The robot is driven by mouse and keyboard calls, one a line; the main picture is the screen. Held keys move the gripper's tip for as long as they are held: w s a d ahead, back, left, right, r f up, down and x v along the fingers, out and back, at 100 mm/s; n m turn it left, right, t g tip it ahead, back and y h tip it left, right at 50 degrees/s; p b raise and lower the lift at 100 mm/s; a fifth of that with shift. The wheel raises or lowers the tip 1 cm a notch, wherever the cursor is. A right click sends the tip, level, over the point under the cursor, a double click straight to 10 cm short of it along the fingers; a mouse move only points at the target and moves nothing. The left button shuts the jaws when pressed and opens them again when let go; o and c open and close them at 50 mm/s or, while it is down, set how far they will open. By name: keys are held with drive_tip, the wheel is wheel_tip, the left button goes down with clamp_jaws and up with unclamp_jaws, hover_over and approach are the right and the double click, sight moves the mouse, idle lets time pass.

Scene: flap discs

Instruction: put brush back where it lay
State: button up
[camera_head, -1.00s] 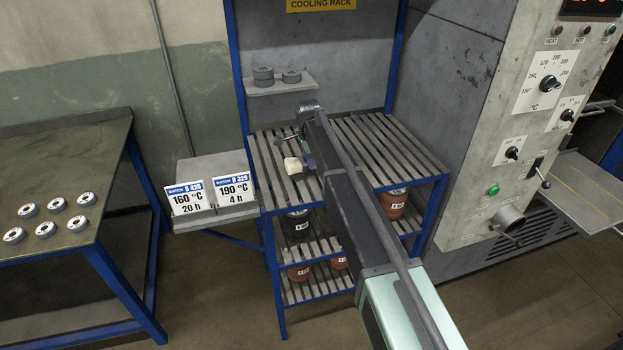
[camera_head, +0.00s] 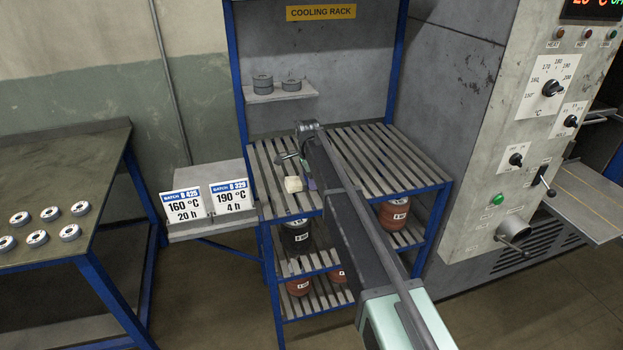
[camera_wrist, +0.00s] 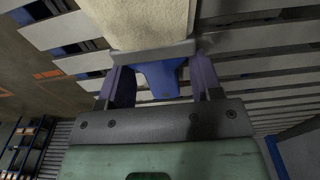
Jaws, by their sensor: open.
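The brush has a cream bristle block (camera_head: 293,184), which shows over the left part of the rack's top slatted shelf (camera_head: 405,168). In the wrist view the brush's cream part (camera_wrist: 150,22) points away from me, with a grey band and a blue handle (camera_wrist: 160,80) behind it. My gripper (camera_wrist: 163,84) is open, with one purple finger on each side of the blue handle. In the head view my gripper (camera_head: 309,182) is beside the cream block, partly hidden by my arm. Whether the brush rests fully on the slats is hard to tell.
A small upper shelf (camera_head: 300,95) holds grey disc stacks. Two batch signs (camera_head: 206,201) stand on a side ledge at left. A table (camera_head: 75,175) with several discs is farther left. Pots (camera_head: 394,213) sit below. The oven panel (camera_head: 520,130) stands at right.

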wheel_tip(320, 180, up, 12)
drive_tip(key=p, duration=1.2)
drive_tip(key=shift+a+r, duration=0.15)
drive_tip(key=shift+a, duration=0.2)
drive_tip(key=s+d+n, duration=0.4)
drive_tip(key=s+d, duration=0.2)
drive_tip(key=s, duration=0.7)
drive_tip(key=s+d+n, duration=0.5)
drive_tip(key=s+d, duration=0.2)
drive_tip(key=s, duration=0.6)
drive_tip(key=s+d+n, duration=0.5)
drive_tip(key=s+d, duration=0.1)
drive_tip(key=s, duration=0.7)
drive_tip(key=shift+s+d+y, duration=0.3)
drive_tip(key=shift+d, duration=0.05)
drive_tip(key=shift+c, duration=0.2)
